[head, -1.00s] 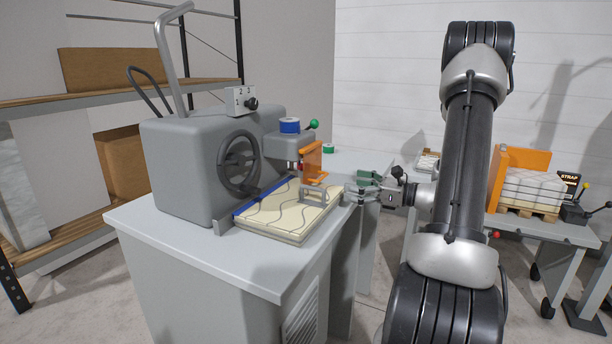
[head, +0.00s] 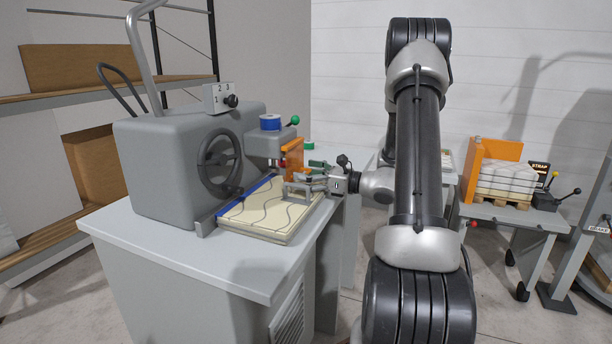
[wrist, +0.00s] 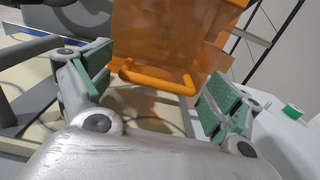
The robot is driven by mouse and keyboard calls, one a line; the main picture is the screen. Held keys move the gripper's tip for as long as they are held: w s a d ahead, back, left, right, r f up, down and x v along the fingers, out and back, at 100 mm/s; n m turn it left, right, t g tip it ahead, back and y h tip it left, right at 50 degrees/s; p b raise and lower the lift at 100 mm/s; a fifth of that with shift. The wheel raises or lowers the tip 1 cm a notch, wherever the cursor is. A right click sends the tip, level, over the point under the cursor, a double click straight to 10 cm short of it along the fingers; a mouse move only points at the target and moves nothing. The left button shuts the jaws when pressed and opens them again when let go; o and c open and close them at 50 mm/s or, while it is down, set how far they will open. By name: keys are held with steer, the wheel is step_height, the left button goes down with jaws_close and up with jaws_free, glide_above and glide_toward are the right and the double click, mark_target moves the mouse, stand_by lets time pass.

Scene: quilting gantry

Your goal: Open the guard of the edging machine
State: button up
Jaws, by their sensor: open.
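The edging machine (head: 170,160) is a grey rounded body with a handwheel on a grey cabinet. Its guard is an orange panel (head: 292,158) at the machine's head; in the wrist view the orange guard (wrist: 170,38) hangs ahead with a bar handle (wrist: 158,80) at its lower edge. My gripper (wrist: 155,85) is open, its green pads on either side of the handle, which shows between and beyond them. I cannot tell whether any pad touches it. In the head view my gripper (head: 303,178) is beside the guard, over the edge of the quilted panel.
A cream quilted panel (head: 262,215) with a blue edge and a grey handle lies on the cabinet top (head: 130,225). A green spool stands behind the machine head. At right is a bench with an orange plate and a stack of white packs (head: 510,178).

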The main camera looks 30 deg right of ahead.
jaws_close()
stand_by(0.4)
steer(key=shift+d, duration=0.1)
